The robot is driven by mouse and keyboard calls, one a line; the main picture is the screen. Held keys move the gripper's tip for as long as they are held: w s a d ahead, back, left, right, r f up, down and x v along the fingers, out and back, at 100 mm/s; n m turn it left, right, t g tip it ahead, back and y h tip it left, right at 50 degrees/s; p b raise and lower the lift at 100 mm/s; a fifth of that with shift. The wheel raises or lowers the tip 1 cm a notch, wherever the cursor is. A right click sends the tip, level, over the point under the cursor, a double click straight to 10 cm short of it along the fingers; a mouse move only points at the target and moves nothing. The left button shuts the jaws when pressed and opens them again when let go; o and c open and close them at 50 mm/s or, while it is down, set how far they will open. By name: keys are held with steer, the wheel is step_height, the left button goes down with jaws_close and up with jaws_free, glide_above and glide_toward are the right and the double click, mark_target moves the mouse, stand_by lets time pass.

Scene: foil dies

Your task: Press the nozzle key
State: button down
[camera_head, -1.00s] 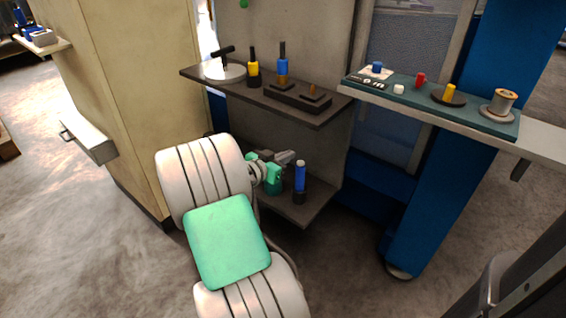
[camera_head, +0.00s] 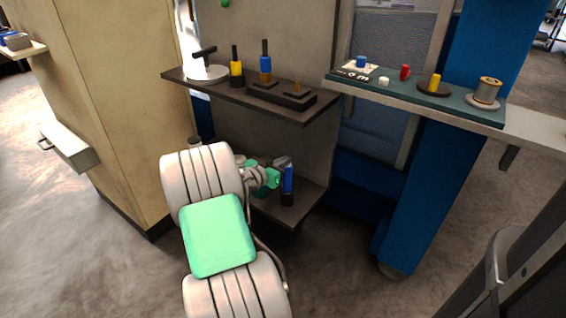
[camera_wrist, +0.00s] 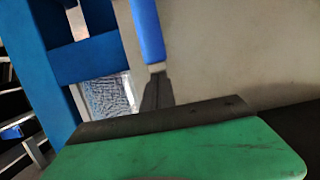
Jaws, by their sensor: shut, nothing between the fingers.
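I cannot tell for certain which thing is the nozzle key. A blue upright piece with a dark foot (camera_head: 287,183) stands on the lower shelf. My gripper (camera_head: 284,161), with a green body and grey fingers, is shut and empty. In the wrist view my dark fingers (camera_wrist: 157,92) point up toward a blue cylinder (camera_wrist: 148,32) with a pale end.
The upper shelf also holds a pale disc with a black T-shaped tool (camera_head: 206,70), a yellow-handled tool (camera_head: 236,68) and a blue-handled tool (camera_head: 265,65). A green board (camera_head: 408,92) with small pieces and a spool (camera_head: 487,90) is at right. A blue post (camera_head: 420,190) stands below it.

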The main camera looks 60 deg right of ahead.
steer(key=shift+a+f, duration=0.1)
steer(key=shift+f, duration=0.7)
steer(key=shift+s+f, duration=0.1)
steer(key=shift+f, duration=0.05)
step_height(320, 180, up, 6)
steer(key=p, duration=0.2)
steer(key=p+v, duration=0.2)
steer(key=v, duration=0.7)
steer(key=shift+a+f, duration=0.3)
steer(key=shift+a, duration=0.1)
